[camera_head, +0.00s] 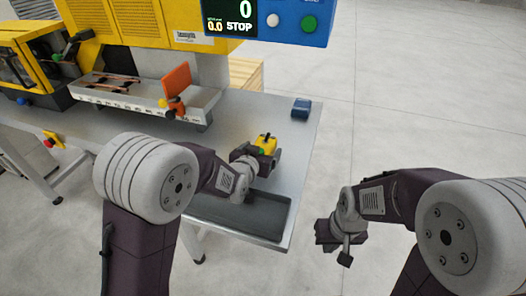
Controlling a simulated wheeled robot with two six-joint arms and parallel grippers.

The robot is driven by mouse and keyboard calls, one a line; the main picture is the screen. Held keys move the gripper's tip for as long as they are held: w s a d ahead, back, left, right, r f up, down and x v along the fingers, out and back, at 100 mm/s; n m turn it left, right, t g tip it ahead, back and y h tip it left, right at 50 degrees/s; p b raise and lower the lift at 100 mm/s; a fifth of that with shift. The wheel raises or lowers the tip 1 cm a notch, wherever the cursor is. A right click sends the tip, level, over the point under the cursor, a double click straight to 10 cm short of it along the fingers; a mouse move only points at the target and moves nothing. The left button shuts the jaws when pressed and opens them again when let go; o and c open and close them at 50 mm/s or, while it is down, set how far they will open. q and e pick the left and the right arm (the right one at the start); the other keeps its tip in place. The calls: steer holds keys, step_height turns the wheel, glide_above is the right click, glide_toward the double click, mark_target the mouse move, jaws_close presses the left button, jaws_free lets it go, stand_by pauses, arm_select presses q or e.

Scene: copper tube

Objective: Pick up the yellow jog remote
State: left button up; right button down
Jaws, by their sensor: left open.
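The yellow jog remote (266,142) stands on the grey table, with a dark button or knob on top and a green spot at its left side. My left gripper (263,154) is open right at the remote, on its near side. Its dark fingers cover the lower part of the remote, so I cannot tell whether they touch it. My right gripper (341,238) hangs over the floor, to the right of the table and apart from it. Its jaws are too dark and small to read.
A dark shallow tray (240,213) lies at the table's near edge, below my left wrist. A small blue block (301,108) sits near the far right corner. A yellow machine with a grey trough (145,97) and orange plate (177,82) stands behind. Open floor lies right.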

arm_select(q)
steer(key=shift+s, duration=0.2)
steer(key=c, duration=1.7)
steer(key=shift+r, duration=0.1)
steer(key=shift+c, duration=0.2)
step_height(320, 180, up, 5)
steer(key=shift+w+f+p, duration=0.1)
steer(key=shift+f+p, duration=0.1)
steer(key=shift+p, duration=0.1)
steer(key=s+d+r+p, duration=0.4)
steer(key=s+d+r, duration=0.2)
steer(key=s, duration=0.3)
steer(key=shift+d+r, duration=0.2)
steer(key=shift+d, duration=0.6)
steer(key=shift+w, duration=0.1)
